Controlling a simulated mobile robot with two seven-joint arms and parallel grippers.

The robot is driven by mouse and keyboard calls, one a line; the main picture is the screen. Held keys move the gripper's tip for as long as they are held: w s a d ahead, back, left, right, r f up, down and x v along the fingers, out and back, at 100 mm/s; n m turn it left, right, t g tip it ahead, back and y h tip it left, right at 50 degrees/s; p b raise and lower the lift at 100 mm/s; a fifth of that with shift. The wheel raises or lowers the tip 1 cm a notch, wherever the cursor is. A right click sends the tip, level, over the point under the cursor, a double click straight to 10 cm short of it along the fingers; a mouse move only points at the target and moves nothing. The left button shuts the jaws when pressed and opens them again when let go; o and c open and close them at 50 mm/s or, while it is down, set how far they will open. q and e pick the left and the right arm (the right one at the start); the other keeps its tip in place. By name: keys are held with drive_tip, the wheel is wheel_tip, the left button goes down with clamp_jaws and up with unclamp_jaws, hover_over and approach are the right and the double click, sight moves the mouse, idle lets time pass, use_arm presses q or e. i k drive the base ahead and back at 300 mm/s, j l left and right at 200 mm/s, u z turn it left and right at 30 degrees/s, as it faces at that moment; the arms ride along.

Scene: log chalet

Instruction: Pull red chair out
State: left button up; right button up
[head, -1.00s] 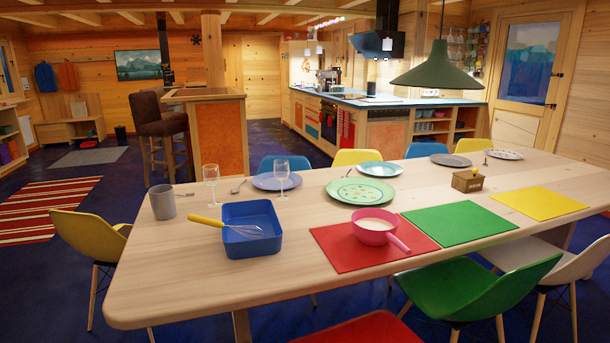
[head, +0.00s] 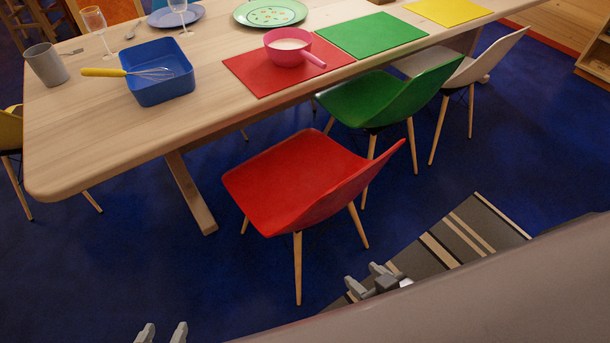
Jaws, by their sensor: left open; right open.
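The red chair (head: 292,180) stands on wooden legs at the near side of the long wooden table (head: 120,138). Its backrest faces right and toward me, and its seat lies just outside the table's near edge. My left gripper (head: 162,334) shows only its fingertips at the bottom edge, apart and empty. My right gripper (head: 366,282) is open and empty, low in the picture to the right of the chair's front leg. Neither gripper appears to touch the chair. Part of my own body covers the lower right corner.
A green chair (head: 385,97) and a white chair (head: 478,66) stand to the right along the table. A striped rug (head: 455,240) lies right of the red chair. On the table are a blue tray (head: 165,88), a pink bowl (head: 283,55) and placemats. Blue floor (head: 110,260) is clear at left.

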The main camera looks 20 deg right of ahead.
sight(301, 181)
drive_tip(key=j+z, duration=0.1)
drive_tip(key=z, duration=0.6)
drive_tip(key=j+z, duration=0.85)
drive_tip(key=j, duration=0.2)
drive_tip(key=k+j+z, duration=0.2)
drive_tip(key=j, duration=0.15)
drive_tip(key=k+j, duration=0.1)
drive_tip(key=j, duration=0.6)
drive_tip(key=k+j+z, duration=0.1)
drive_tip(key=j, duration=0.25)
drive_tip(key=k+j, duration=0.15)
drive_tip(key=j, duration=0.2)
